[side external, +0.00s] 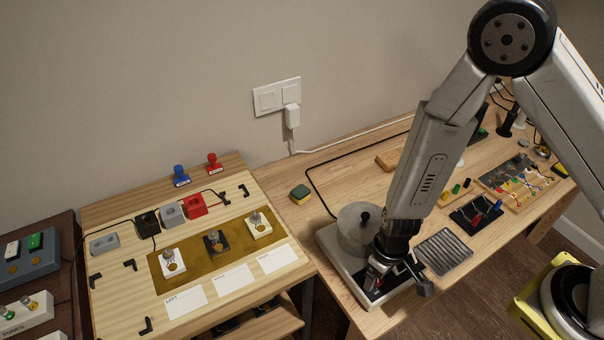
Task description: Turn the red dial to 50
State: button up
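My gripper (396,279) points down at the front right corner of a white device (337,262) that has a grey round pot with a black knob (357,227) on top. A black panel (372,294) shows on the front of the device under my gripper. A small red patch (375,281) shows there beside the gripper parts, and it may be the red dial. Most of it is hidden by my gripper, so its setting and any contact cannot be read. Whether the fingers are open or shut is not clear.
A ribbed grey plate (444,251) lies close to the right of my gripper. A black tray with coloured tools (478,213) is behind it. A wooden board (120,216) with red and grey boxes stands left.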

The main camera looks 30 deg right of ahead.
grip_shut()
jog(key=shift+m, duration=0.4)
jog(key=m, duration=0.5)
jog(key=shift+m+t, duration=0.3)
jog(key=shift+m, duration=2.8)
jog(key=shift+o, duration=0.2)
grip_release()
